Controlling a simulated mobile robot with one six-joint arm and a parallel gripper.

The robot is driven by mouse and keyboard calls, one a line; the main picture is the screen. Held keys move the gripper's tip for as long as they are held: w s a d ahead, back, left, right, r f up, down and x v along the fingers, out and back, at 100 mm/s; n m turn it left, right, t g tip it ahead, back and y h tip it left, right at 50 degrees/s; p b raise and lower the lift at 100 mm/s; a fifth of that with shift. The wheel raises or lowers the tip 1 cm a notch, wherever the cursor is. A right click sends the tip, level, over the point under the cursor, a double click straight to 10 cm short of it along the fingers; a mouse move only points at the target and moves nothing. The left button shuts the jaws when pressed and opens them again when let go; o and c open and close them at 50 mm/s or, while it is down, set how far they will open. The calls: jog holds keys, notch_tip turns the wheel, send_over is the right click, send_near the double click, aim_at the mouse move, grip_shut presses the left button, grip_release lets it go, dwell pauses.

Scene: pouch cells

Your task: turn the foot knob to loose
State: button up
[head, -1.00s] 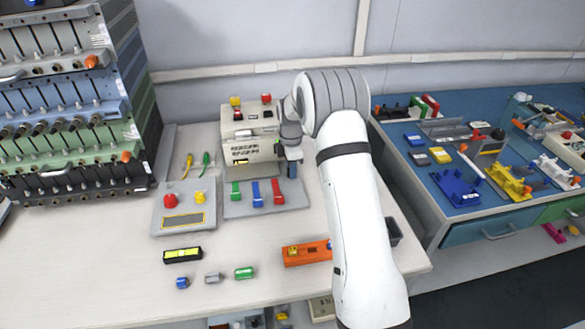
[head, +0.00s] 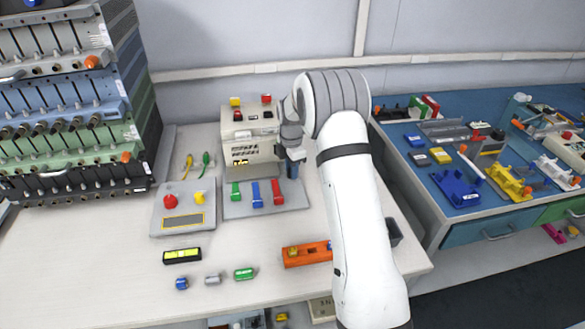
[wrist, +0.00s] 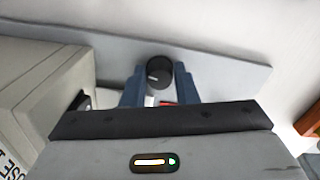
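The foot knob (wrist: 159,72) is a round black knob with a short pale mark on its face, standing at the grey plate (wrist: 225,77) in the wrist view. My gripper (wrist: 160,78) has its two blue fingers on either side of the knob. They look snug against it, with no clear gap. In the head view my gripper (head: 292,167) points down beside the right side of the cream box (head: 250,150). The knob is hidden there behind my gripper.
The plate with green, blue and red levers (head: 277,192) lies just in front of my gripper. A grey panel (head: 183,222) with red and yellow buttons is to its left. An orange block (head: 305,254) and small parts lie nearer the front. A blue table (head: 425,205) stands right.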

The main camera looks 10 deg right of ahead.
jog(key=o, duration=0.4)
jog(key=shift+r, duration=0.1)
notch_tip(320, 180, up, 8)
jog(key=shift+f, duration=0.2)
dwell(0.4)
